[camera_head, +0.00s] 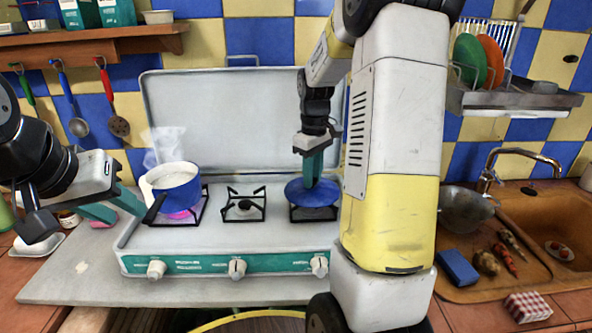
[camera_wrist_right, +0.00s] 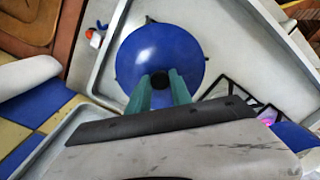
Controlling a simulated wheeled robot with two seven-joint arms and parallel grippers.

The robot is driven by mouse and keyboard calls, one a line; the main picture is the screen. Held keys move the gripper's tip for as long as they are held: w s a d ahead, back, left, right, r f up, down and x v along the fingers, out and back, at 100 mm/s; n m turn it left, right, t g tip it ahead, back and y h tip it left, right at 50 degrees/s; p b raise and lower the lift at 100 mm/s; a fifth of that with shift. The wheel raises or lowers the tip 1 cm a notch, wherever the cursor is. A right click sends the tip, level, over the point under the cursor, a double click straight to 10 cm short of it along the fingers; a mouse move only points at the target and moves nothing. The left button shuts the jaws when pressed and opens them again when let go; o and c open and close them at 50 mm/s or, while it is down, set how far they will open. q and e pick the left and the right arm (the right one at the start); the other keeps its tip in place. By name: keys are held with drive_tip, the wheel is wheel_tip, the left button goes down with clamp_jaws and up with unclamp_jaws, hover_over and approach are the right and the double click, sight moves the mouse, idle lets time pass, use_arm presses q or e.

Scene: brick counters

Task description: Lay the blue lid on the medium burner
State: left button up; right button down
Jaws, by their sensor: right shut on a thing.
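The blue lid (camera_head: 308,196) is at the right burner (camera_head: 298,214) of the white camping stove, lying level over its grate. I cannot tell whether it bears fully on the grate. My right gripper (camera_head: 312,182) points down and is shut on the lid's black knob. In the right wrist view the lid (camera_wrist_right: 165,50) is seen from above, with the teal fingers (camera_wrist_right: 160,82) on both sides of the knob. The middle burner (camera_head: 245,206) is bare. My left gripper (camera_head: 128,213) is open and empty, left of the stove.
A blue and white pot (camera_head: 174,188) steams on the lit left burner. The stove's raised back panel (camera_head: 225,115) stands behind. A plate rack (camera_head: 510,97) hangs at upper right. A sink (camera_head: 555,220), vegetables (camera_head: 503,256) and a blue sponge (camera_head: 458,267) lie right.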

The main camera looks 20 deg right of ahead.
drive_tip(key=shift+f, duration=0.15)
drive_tip(key=shift+f, duration=0.25)
drive_tip(key=c, duration=1.1)
unclamp_jaws()
drive_tip(key=shift+c, duration=0.2)
drive_tip(key=shift+r, duration=0.1)
wheel_tip(320, 180, up, 12)
drive_tip(key=r, duration=0.1)
drive_tip(key=s+a+m+t, duration=0.2)
drive_tip(key=s+a, duration=0.1)
drive_tip(key=s, duration=0.3)
drive_tip(key=s+a+m+t+y, duration=0.1)
drive_tip(key=s+a+t, duration=0.1)
drive_tip(key=s+a, duration=0.2)
drive_tip(key=s+a+m+t+y, duration=0.1)
drive_tip(key=s+a, duration=0.3)
drive_tip(key=s, duration=0.6)
drive_tip(key=shift+s+a+m+t, duration=0.25)
drive_tip(key=shift+m+t, duration=0.35)
drive_tip(key=shift+m, duration=0.2)
